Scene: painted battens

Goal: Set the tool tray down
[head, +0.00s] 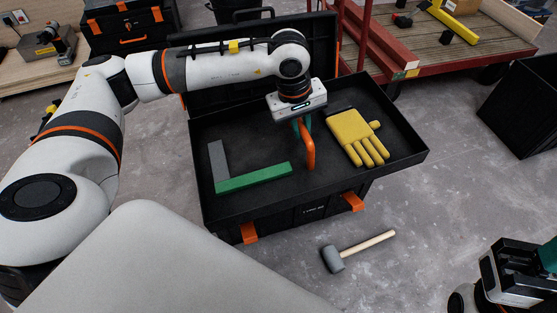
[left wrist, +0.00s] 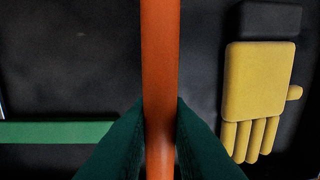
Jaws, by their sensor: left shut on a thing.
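The black tool tray (head: 262,128) is in the middle of the head view, over the open toolbox. It holds a try square with a green arm (head: 253,178) and a grey arm, and a yellow glove (head: 358,138). My left gripper (head: 305,128) is shut on the tray's upright orange handle (head: 309,152). In the left wrist view, green fingertips (left wrist: 160,140) close on both sides of the handle (left wrist: 160,50). I cannot tell whether the tray touches the box. My right gripper (head: 515,275) shows partly at the lower right; its fingertips are unclear.
The black toolbox (head: 300,215) with orange latches stands on the concrete floor below the tray. A mallet (head: 335,258) lies on the floor in front. A black bin (head: 525,105) is at right, a red-framed cart (head: 440,55) behind. Floor right of the tray is clear.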

